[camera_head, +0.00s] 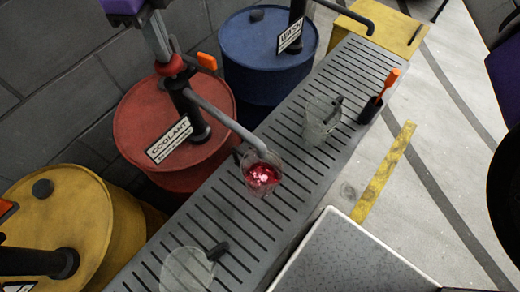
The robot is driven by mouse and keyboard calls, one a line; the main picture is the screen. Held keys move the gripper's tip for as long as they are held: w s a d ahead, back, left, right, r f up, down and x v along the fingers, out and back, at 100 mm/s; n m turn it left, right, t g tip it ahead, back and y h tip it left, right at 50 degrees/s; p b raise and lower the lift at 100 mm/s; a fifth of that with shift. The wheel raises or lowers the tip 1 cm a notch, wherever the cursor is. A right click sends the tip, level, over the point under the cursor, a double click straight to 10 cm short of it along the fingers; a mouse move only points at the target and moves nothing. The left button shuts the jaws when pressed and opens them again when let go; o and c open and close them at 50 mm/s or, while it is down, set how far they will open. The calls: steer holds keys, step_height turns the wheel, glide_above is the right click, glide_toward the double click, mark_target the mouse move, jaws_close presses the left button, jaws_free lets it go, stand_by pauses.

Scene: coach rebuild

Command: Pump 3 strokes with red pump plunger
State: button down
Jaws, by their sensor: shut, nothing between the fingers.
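The red coolant drum (140,130) stands at the left of the grated bench. It carries a dark pump with a label reading COOLANT (169,139) and a grey spout (225,122) reaching right. The red plunger top (171,67) sits at the head of the pump. My gripper (162,52) is shut and empty, its fingertips pointing down at the plunger top. They look to be touching it, though the contact is hard to make out. A clear beaker (249,185) with red liquid (262,175) stands on the bench under the spout's end.
A blue drum (262,70) with its own pump is behind, and a yellow drum (70,215) is at front left. The grated bench (232,222) also holds two other clear beakers (320,121) (187,270) and a dark holder with an orange-handled tool (387,84). A grey wall is at left.

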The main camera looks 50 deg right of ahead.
steer(key=shift+f+b, duration=0.3)
steer(key=shift+f, duration=0.5)
steer(key=shift+r, duration=0.15)
stand_by(0.4)
steer(key=shift+r+p, duration=1.75)
steer(key=shift+r, duration=1.7)
step_height(320, 180, up, 6)
steer(key=p, duration=0.3)
